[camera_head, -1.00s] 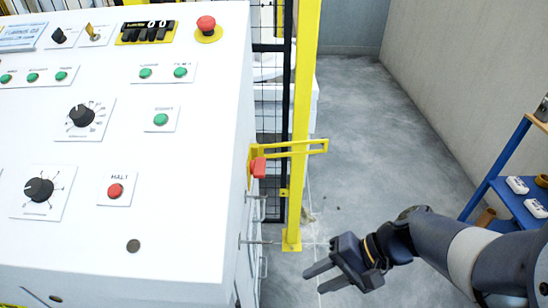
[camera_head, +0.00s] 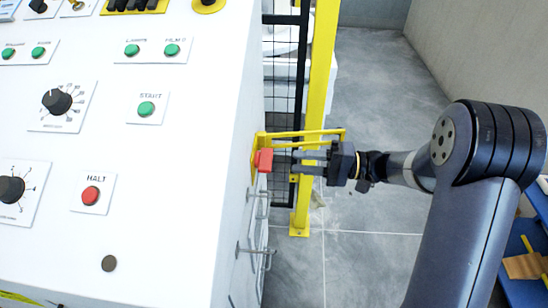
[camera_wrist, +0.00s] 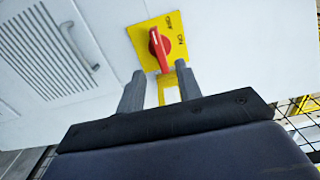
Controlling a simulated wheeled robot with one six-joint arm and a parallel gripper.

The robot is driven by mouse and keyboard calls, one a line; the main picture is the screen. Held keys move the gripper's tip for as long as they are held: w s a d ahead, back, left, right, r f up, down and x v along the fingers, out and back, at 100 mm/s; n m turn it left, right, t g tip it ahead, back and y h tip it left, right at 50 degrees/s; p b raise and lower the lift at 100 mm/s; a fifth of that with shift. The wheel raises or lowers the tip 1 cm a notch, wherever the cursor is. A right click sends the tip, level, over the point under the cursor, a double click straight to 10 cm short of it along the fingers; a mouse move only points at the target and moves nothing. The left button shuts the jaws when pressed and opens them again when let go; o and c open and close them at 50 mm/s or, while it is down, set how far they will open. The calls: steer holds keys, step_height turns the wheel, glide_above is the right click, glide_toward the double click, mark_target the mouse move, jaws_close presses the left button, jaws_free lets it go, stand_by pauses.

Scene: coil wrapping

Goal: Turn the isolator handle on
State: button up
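The isolator handle is a red knob (camera_head: 263,160) on the side of the white control cabinet, with a yellow bracket (camera_head: 318,134) beside it. In the wrist view the red handle (camera_wrist: 158,48) sits on a yellow plate (camera_wrist: 143,36) marked OFF and ON; its long axis runs roughly up and down in the picture, clearly not lined up with the ON mark to its right. My gripper (camera_head: 296,162) is open, its fingers pointing at the handle from a short distance. In the wrist view my gripper (camera_wrist: 160,70) has its fingertips on either side of the handle's lower end, apart from it.
The cabinet (camera_head: 215,150) carries several buttons and dials on its top. A yellow post (camera_head: 318,90) and black mesh fence stand just behind the handle. Wire-like metal handles (camera_head: 262,250) stick out below it. A blue shelf (camera_head: 520,285) is at the lower right.

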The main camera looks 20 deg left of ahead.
mark_target(264, 160)
steer(key=x, duration=0.7)
steer(key=shift+a, duration=0.15)
steer(key=shift+c, duration=0.4)
jaws_close()
